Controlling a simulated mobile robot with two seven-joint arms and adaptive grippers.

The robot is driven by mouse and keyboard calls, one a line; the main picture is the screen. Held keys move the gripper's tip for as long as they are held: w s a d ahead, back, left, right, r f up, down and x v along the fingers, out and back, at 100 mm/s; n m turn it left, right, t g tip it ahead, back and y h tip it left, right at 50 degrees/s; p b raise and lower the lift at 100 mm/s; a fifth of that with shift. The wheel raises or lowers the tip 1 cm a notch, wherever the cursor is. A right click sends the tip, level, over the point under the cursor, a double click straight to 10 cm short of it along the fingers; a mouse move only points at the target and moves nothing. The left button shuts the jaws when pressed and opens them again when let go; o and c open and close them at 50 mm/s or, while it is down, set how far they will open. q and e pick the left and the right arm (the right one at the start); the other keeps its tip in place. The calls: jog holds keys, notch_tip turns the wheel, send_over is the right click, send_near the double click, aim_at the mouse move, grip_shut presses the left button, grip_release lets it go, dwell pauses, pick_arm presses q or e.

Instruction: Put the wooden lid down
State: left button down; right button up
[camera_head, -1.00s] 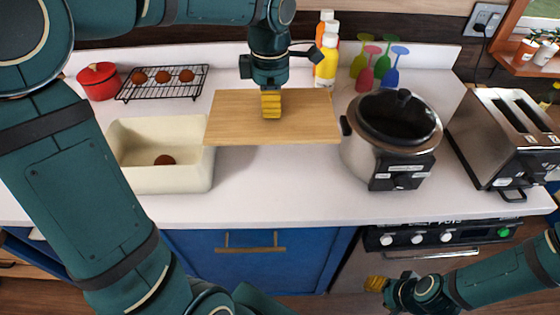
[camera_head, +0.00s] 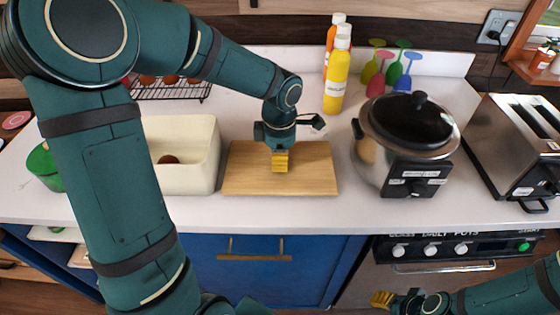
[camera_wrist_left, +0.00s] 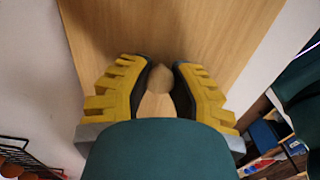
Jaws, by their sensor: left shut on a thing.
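The wooden lid (camera_head: 315,172) is a flat, light-brown rectangular board low over the white counter, between the cream bin and the slow cooker. In the head view it looks level and at or very near the counter top; I cannot tell whether it touches. My left gripper (camera_head: 280,168) points down at the lid's middle and is shut on it.
The cream bin (camera_head: 208,165) with a brown round item (camera_head: 168,159) inside stands close left of the lid. The slow cooker (camera_head: 378,160) is close on the right, the toaster (camera_head: 505,150) beyond it. Bottles (camera_head: 337,82) stand behind. A narrow counter strip is clear in front.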

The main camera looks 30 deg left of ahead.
pick_arm(q)
jog(key=shift+f, duration=0.2)
jog(key=shift+f, duration=0.2)
jog(key=c, duration=0.9)
grip_release()
jog(key=shift+r, duration=0.2)
notch_tip(320, 180, up, 12)
jog(key=p, duration=0.3)
